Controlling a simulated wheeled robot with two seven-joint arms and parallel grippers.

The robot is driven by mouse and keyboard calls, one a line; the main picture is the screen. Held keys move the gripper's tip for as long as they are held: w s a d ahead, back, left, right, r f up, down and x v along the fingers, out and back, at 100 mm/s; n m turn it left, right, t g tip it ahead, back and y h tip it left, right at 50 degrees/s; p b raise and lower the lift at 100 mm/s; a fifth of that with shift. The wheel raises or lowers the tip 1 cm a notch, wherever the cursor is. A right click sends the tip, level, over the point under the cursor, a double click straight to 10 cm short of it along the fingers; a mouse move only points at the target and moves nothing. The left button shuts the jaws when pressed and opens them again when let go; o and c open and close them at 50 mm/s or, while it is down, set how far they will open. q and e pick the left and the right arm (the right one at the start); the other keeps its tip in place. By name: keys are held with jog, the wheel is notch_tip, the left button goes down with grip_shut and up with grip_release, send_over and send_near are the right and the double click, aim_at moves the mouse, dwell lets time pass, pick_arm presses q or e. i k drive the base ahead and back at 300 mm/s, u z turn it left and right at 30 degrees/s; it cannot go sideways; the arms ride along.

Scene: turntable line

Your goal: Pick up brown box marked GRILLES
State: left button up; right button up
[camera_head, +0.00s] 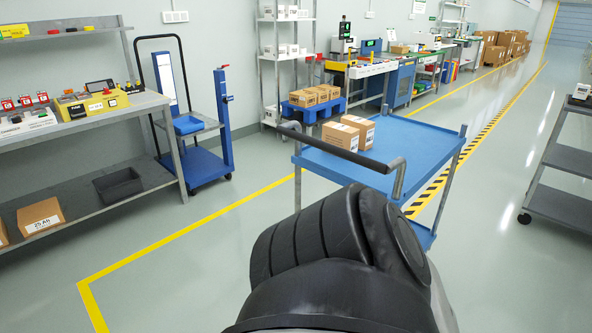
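Two brown boxes stand side by side on the blue top of a cart, a nearer left one (341,137) and a right one (364,130) just behind it. Both have white labels, too small to read, so I cannot tell whether either is marked GRILLES. More brown boxes (311,97) sit on a blue pallet behind the cart, their marks also unreadable. Neither of my grippers is in view. A dark rounded part, probably my own arm, fills the bottom middle and hides part of the cart.
The blue cart (400,150) has a dark push handle on its near side. A grey shelf (85,195) on the left holds a brown box (40,216) low down. A blue trolley (194,160) stands beside it. Another grey cart (565,160) is at right. Floor is open between.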

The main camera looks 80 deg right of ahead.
aim_at(346, 137)
jog(key=k, duration=1.05)
jog(key=z, duration=1.65)
